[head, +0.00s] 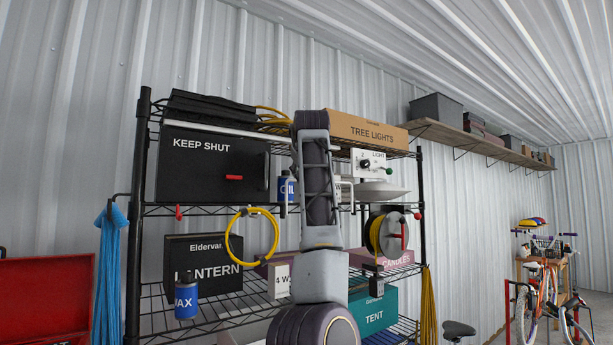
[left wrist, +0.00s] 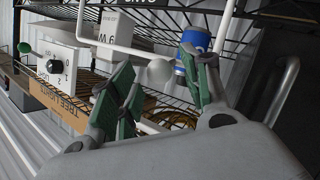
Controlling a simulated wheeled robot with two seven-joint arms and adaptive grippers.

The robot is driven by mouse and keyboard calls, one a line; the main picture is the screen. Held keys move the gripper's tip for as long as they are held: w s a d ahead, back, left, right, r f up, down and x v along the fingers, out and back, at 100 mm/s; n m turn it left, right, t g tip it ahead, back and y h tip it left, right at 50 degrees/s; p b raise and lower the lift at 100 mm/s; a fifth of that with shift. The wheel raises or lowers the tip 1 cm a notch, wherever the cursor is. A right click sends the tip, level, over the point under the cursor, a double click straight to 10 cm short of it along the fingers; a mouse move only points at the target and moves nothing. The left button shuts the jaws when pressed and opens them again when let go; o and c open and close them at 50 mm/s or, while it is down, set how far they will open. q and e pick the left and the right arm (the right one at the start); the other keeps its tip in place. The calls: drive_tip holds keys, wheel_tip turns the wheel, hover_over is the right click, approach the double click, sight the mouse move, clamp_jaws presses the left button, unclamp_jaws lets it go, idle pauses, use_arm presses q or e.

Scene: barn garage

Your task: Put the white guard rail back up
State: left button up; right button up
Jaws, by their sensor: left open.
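The white guard rail (left wrist: 125,51) is a thin bent bar in the left wrist view. It runs down, turns a corner, and crosses the picture towards my fingers. My left gripper (left wrist: 158,66) is open, with green pads on both fingers. The rail passes close to the space between the pads; I cannot tell whether it touches them. A round white knob or ball (left wrist: 160,73) shows between the fingers. In the head view my left arm covers the gripper and most of the rail. My right gripper is in neither view.
A blue can (left wrist: 191,55) stands close by the right finger; it shows beside my arm in the head view (head: 284,188). The black KEEP SHUT cabinet (head: 212,175), white switch box (head: 368,164), white plate (head: 382,189) and cable reel (head: 388,232) crowd the wire shelves (head: 172,211).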

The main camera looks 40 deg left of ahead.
use_arm(q)
drive_tip(key=v, duration=0.9)
drive_tip(key=shift+s+d+r, duration=0.1)
idle(0.5)
